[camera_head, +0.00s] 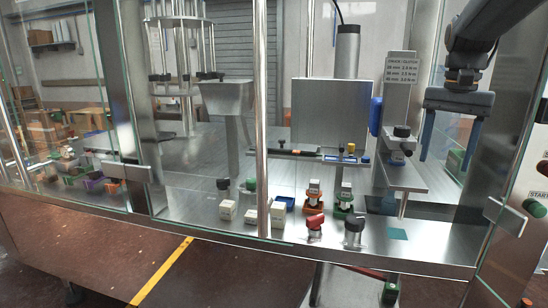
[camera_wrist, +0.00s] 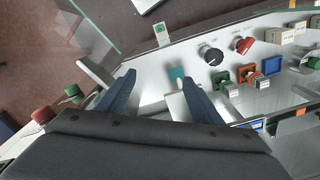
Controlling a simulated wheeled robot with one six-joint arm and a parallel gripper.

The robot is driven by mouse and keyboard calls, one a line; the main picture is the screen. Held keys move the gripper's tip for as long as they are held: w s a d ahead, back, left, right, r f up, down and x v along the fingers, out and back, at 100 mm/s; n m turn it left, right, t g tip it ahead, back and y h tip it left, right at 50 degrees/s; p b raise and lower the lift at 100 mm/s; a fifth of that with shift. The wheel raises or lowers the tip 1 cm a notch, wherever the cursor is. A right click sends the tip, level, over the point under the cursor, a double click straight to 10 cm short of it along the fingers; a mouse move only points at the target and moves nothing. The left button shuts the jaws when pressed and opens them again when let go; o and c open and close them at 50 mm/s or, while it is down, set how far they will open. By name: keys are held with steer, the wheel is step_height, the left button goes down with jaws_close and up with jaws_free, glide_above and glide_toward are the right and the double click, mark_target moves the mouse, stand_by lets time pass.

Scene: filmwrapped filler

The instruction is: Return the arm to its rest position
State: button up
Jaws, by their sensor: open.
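My gripper (camera_head: 451,138) hangs at the upper right in the head view, in front of the machine, with its two blue fingers pointing down and spread apart. In the wrist view my gripper (camera_wrist: 160,100) shows the same two fingers wide apart, with nothing between them. The machine's metal shelf (camera_head: 398,252) lies below the fingers, and a teal patch (camera_head: 397,234) on it shows between and beyond the fingertips in the wrist view.
A red-topped part (camera_head: 314,226) and a black-topped part (camera_head: 354,231) stand on the shelf beside orange and green holders. White blocks (camera_head: 227,210) stand farther left. A green START button (camera_head: 536,208) is on the right panel. Glass panes and a steel post (camera_head: 260,120) bound the machine.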

steer(key=s+a+f+n+b, duration=0.2)
steer(key=a+f, duration=0.3)
steer(key=f, duration=0.4)
steer(key=s+a+f+n+b, duration=0.1)
steer(key=a+f+n+b, duration=0.1)
steer(key=a+f, duration=0.55)
steer(key=s+a+f+n+b, duration=0.1)
steer(key=s+a+f+n, duration=0.1)
steer(key=s+f, duration=0.3)
steer(key=s+a+f+n+t+b, duration=0.1)
steer(key=s+a+f, duration=0.4)
steer(key=f, duration=0.6)
steer(key=shift+s+a+n+b, duration=0.25)
steer(key=shift+n+b, duration=0.2)
steer(key=shift+n, duration=0.25)
